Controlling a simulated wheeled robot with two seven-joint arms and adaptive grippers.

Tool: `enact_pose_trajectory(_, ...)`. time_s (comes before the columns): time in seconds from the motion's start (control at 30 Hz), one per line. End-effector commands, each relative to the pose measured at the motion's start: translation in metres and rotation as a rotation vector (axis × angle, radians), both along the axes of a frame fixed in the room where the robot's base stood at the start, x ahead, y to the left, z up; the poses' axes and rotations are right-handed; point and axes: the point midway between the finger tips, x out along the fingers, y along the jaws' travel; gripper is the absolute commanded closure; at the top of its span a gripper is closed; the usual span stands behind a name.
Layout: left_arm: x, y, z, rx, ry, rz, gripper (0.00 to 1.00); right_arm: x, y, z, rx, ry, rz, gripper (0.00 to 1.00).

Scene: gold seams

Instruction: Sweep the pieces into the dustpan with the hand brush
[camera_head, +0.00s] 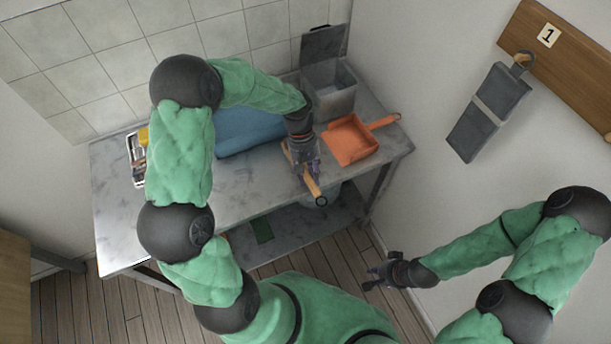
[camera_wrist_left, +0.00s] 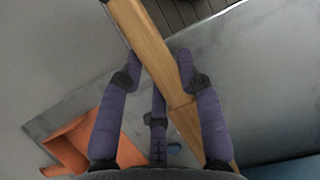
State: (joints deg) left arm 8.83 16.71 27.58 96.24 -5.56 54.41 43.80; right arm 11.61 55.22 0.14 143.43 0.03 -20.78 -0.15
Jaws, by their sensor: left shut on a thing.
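My left gripper (camera_head: 305,170) is over the front part of the grey bench, shut on the wooden handle of the hand brush (camera_head: 316,190). The handle points toward the front edge, and its end shows a dark ring. In the left wrist view the handle (camera_wrist_left: 145,38) runs between my purple fingers (camera_wrist_left: 160,90); I cannot make out the bristles. The orange dustpan (camera_head: 348,142) lies on the bench right of my left gripper, its handle toward the back right. A small blue bit (camera_wrist_left: 174,148) shows by the brush; I cannot tell if it is a piece. My right gripper (camera_head: 382,272) is open and empty, off the bench.
A grey bin (camera_head: 331,92) with its lid up stands behind the dustpan. A blue folded thing (camera_head: 245,132) lies at the back. A tray (camera_head: 134,172) with small items is at the left end. The bench (camera_head: 125,225) is clear at front left.

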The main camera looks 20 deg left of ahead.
Motion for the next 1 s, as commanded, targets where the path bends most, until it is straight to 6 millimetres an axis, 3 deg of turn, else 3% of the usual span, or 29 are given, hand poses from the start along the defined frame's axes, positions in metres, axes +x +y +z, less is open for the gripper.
enact_pose_trajectory(1.0,0.042,-0.033,0.001,-0.001,-0.001,-0.001,0.98,0.0,0.0,0.008,0.0,0.0,0.0,0.76)
